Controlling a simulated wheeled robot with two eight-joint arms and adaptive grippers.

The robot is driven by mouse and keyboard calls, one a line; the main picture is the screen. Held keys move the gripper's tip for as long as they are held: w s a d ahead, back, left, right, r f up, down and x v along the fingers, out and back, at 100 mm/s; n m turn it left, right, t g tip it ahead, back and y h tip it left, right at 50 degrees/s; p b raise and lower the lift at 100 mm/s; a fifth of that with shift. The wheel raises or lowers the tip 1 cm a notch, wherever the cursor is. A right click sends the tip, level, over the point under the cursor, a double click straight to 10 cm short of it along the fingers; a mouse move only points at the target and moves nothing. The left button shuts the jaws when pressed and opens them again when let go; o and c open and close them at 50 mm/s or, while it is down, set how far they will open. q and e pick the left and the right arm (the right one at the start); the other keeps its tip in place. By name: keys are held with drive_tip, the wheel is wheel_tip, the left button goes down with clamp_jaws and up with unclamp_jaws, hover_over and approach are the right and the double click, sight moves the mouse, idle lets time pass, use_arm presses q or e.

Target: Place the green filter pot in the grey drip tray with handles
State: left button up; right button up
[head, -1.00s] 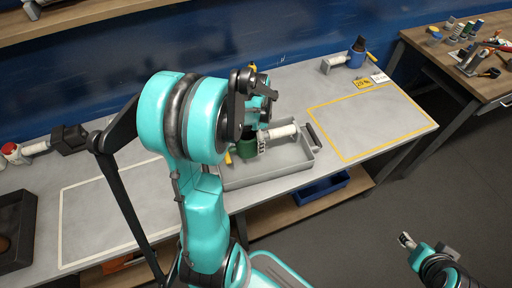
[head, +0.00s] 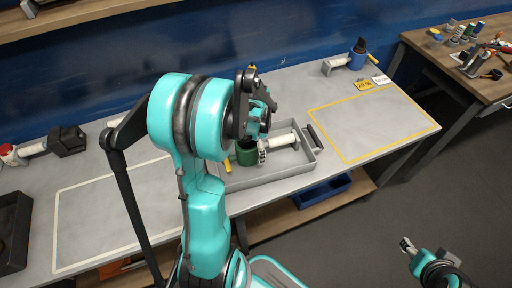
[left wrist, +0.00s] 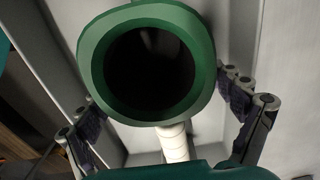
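The green filter pot (head: 246,155) is inside the grey drip tray (head: 285,176), with its white handle (head: 284,140) lying toward the right. In the left wrist view the green pot (left wrist: 93,62) shows its round, dark opening, with the grey tray walls around it. My left gripper (head: 262,125) is over the pot, partly hidden by my arm in the head view. In the left wrist view its fingers (left wrist: 165,115) are spread apart, one on each side of the pot, and look clear of it. My right gripper (head: 406,244) is low at the right, far from the tray; its fingers are too small to judge.
A white-outlined area (head: 95,230) at left and a yellow-outlined area (head: 372,122) at right are empty. A blue pot (head: 356,60) stands at the back. A red-ended pot (head: 10,153) and a dark box (head: 12,235) are at left. A blue bin (head: 322,190) is on the shelf below.

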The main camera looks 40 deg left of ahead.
use_arm(q)
drive_tip(key=shift+r+p, duration=0.3)
drive_tip(key=shift+r, duration=0.05)
wheel_tip(320, 180, up, 12)
drive_tip(key=p, duration=0.4)
drive_tip(key=shift+f, duration=0.25)
drive_tip(key=s+d+r+n+t, duration=0.3)
drive_tip(key=d, duration=0.6)
drive_tip(key=s+d+r+n+t, duration=0.3)
drive_tip(key=d+t, duration=0.1)
drive_tip(key=d, duration=0.6)
drive_tip(key=shift+d+n, duration=0.3)
drive_tip(key=shift+s+r, duration=0.1)
